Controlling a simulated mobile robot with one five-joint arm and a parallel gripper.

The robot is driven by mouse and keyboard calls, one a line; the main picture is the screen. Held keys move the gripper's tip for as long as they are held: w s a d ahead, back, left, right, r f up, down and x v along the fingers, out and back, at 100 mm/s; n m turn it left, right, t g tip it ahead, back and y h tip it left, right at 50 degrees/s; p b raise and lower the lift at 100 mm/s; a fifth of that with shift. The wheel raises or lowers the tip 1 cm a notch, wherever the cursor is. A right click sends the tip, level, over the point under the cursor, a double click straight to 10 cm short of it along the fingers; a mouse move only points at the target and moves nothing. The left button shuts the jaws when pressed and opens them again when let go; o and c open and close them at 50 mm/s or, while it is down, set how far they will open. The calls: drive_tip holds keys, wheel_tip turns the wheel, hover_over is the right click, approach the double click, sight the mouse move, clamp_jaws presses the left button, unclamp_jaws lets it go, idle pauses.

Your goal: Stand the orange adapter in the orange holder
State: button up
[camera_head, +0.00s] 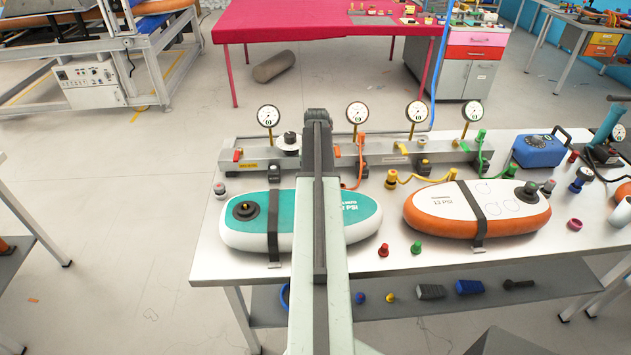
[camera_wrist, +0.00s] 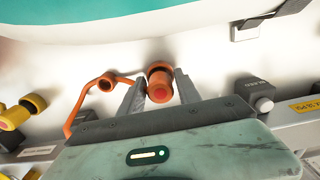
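In the wrist view my gripper (camera_wrist: 160,85) reaches down with one finger on each side of the orange adapter (camera_wrist: 159,91). The adapter has an orange end facing the camera and a darker band below it. The gaps to the fingers are too small to tell whether they touch it. An orange ring-shaped piece (camera_wrist: 106,84), perhaps the orange holder, is left of the fingers, beside an orange hose (camera_wrist: 80,104). In the head view my arm hides the gripper and adapter; part of the orange hose (camera_head: 360,172) shows right of the arm.
A teal and white board (camera_head: 360,232) lies close in front, and an orange and white board (camera_head: 475,212) lies to the right. The gauge manifold (camera_head: 380,160) runs behind. A yellow fitting (camera_head: 391,179) stands nearby.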

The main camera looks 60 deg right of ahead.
drive_tip(key=shift+o, duration=0.2)
wheel_tip(320, 180, up, 12)
drive_tip(key=p, duration=1.2)
drive_tip(key=shift+r, duration=0.2)
